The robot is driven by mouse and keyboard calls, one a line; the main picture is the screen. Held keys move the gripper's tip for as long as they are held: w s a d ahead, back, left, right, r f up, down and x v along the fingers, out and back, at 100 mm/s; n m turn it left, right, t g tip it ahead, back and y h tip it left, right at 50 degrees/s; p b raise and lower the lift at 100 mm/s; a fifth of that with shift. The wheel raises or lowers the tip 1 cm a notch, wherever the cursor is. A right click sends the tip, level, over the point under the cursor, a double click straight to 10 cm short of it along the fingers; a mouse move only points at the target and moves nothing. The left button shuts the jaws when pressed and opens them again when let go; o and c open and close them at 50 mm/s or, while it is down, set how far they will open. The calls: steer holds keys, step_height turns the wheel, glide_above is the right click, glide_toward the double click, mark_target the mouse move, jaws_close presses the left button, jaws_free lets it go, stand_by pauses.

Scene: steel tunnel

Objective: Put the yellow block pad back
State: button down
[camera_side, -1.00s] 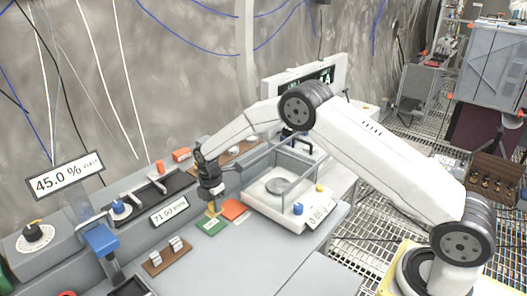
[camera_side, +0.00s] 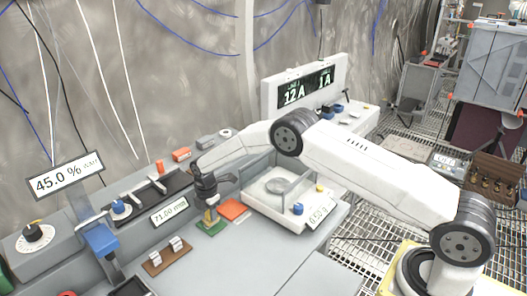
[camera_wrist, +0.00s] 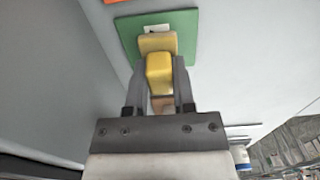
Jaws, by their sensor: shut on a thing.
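My gripper (camera_side: 209,207) is shut on the yellow block (camera_wrist: 159,71), which sits between the two fingers in the wrist view. In the side view the yellow block (camera_side: 210,216) shows just below the fingers, over the green pad (camera_side: 212,228). In the wrist view the green pad (camera_wrist: 185,35) lies beyond the fingers, with a small white label on it. A tan-yellow part shows between the block and the label; I cannot tell whether it belongs to the block. Whether the block touches the pad is unclear.
An orange pad (camera_side: 233,208) lies just right of the green pad. A white balance (camera_side: 262,213) with clear walls stands further right. A brown rack (camera_side: 168,256) is at the front left. The grey bench front (camera_side: 240,265) is clear.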

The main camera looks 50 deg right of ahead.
steer(key=shift+f, duration=0.45)
steer(key=shift+f, duration=0.1)
steer(key=shift+c, duration=2.3)
jaws_free()
step_height(320, 180, up, 12)
steer(key=shift+s+r, duration=0.1)
steer(key=shift+r, duration=0.1)
